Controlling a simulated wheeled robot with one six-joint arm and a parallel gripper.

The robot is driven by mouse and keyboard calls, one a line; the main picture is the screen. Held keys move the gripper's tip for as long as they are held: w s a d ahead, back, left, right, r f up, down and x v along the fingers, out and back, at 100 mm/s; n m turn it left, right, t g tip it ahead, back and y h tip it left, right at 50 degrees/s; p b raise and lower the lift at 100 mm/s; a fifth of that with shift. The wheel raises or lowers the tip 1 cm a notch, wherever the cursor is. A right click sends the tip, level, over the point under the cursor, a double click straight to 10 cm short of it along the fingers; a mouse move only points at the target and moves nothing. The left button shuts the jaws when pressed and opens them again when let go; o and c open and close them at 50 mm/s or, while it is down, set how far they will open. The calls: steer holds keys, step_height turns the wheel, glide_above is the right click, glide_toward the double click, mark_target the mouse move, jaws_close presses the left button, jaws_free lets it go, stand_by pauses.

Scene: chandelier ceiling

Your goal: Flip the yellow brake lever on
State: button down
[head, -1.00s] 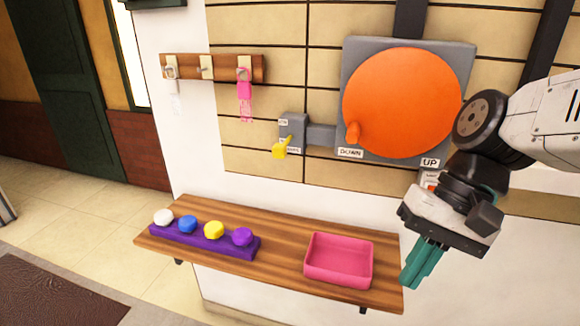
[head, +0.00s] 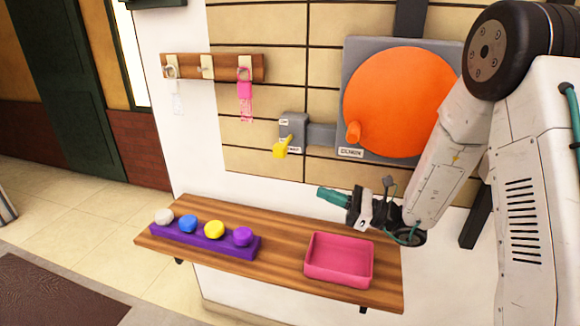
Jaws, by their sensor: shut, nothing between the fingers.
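The yellow brake lever (head: 282,148) sticks out of a small grey switch box (head: 292,128) on the tiled wall. It points down and to the left, toward the lower label. My gripper (head: 322,193) has teal fingers that are shut and empty. In the picture it shows below and to the right of the lever, above the wooden shelf, pointing left. It is apart from the lever.
A large orange disc (head: 398,102) with a knob sits on a grey panel right of the switch box. The shelf (head: 283,240) holds a pink tray (head: 338,272) and a purple rack (head: 200,240) with several coloured knobs. A hook rail (head: 213,67) holds keys and tags.

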mark_target(286, 144)
stand_by(0.3)
steer(key=w+a+r, duration=0.3)
steer(key=a+r, duration=0.3)
steer(key=a, duration=0.3)
steer(key=shift+w+r, duration=0.2)
steer(key=shift+w, duration=0.05)
